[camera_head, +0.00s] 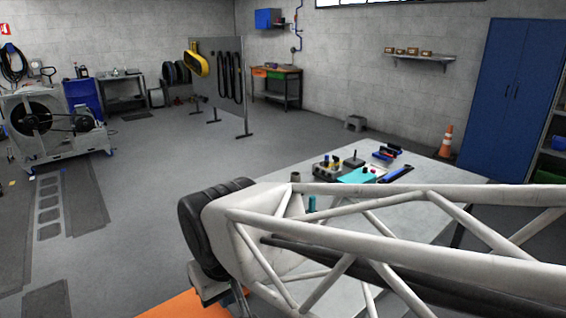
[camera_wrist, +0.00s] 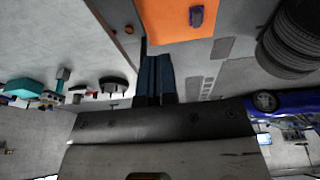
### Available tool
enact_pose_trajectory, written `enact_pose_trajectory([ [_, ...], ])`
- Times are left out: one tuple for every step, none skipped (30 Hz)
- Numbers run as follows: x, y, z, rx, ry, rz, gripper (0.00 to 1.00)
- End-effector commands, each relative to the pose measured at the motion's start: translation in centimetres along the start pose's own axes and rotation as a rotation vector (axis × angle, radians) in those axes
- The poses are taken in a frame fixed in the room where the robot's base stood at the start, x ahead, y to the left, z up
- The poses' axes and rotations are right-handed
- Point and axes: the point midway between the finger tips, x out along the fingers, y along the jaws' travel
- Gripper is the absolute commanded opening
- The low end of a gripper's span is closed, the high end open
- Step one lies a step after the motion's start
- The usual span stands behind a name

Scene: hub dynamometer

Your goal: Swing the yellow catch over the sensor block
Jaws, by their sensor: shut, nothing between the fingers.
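My gripper (camera_wrist: 160,68) shows in the wrist view as dark blue fingers reaching up from a dark base. It is shut and empty. I cannot identify the yellow catch or the sensor block for certain in either view. Small yellow and dark knobs stand on a grey box (camera_head: 324,168) on the table in the head view; they are too small to tell apart. In the wrist view, teal parts (camera_wrist: 35,90) and small objects lie left of the fingers, apart from them.
The grey table (camera_head: 430,170) also bears a cyan sheet (camera_head: 358,176) and a blue tool (camera_head: 397,173). White tubes block much of the table in the head view. A black tyre (camera_wrist: 293,38) and an orange mat (camera_wrist: 178,18) show in the wrist view.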

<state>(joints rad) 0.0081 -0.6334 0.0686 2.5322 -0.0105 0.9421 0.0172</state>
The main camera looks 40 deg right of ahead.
Motion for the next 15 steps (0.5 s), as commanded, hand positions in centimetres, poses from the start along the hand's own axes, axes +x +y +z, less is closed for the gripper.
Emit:
enact_pose_trajectory([
  [0.0,0.0,0.0,0.000,0.000,0.000,0.00],
  [0.0,0.0,0.0,0.000,0.000,0.000,0.05],
  [0.0,0.0,0.0,0.000,0.000,0.000,0.11],
  [0.0,0.0,-0.1,0.001,0.000,0.000,0.15],
  [0.0,0.0,-0.1,0.002,0.000,0.001,0.20],
  [-0.1,0.1,-0.3,0.004,0.000,0.001,0.26],
  [-0.1,0.1,-0.4,0.007,0.000,0.002,0.31],
  [-0.2,0.2,-0.6,0.010,0.000,0.003,0.35],
  [-0.3,0.3,-0.9,0.016,0.000,0.005,0.41],
  [-0.3,0.4,-1.2,0.022,0.000,0.006,0.45],
  [-0.4,0.5,-1.5,0.028,0.000,0.008,0.45],
  [-0.5,0.7,-2.0,0.038,-0.001,0.011,0.45],
  [-0.6,0.9,-2.5,0.046,-0.001,0.014,0.45],
  [-0.7,1.1,-3.0,0.055,-0.001,0.017,0.45],
  [-0.9,1.3,-3.8,0.069,0.000,0.022,0.45],
])
